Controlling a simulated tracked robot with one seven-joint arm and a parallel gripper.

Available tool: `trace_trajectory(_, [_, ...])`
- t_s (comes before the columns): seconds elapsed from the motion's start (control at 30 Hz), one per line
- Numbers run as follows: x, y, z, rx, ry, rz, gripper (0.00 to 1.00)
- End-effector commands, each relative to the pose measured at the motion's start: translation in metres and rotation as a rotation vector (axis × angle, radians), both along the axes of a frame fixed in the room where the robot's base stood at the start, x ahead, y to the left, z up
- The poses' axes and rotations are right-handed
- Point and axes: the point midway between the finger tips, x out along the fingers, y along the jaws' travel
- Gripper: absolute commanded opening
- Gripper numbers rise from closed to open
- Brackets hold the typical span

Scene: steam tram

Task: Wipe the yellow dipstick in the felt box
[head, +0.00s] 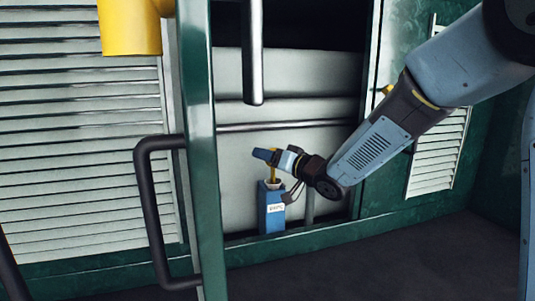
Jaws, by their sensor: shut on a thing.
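My gripper (265,156), with blue fingers, reaches in from the right and is shut on the yellow dipstick (273,173). The dipstick hangs upright below the fingers. A tall blue box (272,214) with a small white label stands directly beneath, inside the open compartment; I take it for the felt box. The dipstick's lower end meets the pale opening at the box's top and appears to go into it. How deep it goes is hidden, and the label is too small to read.
A green post (197,150) and a black handle (150,210) stand in front at left. A thin horizontal pipe (310,125) runs behind. A thick yellow pipe (130,28) is at top left. The floor at lower right is clear.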

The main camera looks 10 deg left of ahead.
Motion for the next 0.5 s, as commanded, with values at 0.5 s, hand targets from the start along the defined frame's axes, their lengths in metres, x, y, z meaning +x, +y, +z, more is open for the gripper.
trace_trajectory(0.5, [0.0000,-0.0002,-0.0097,0.001,-0.002,-0.001,0.00])
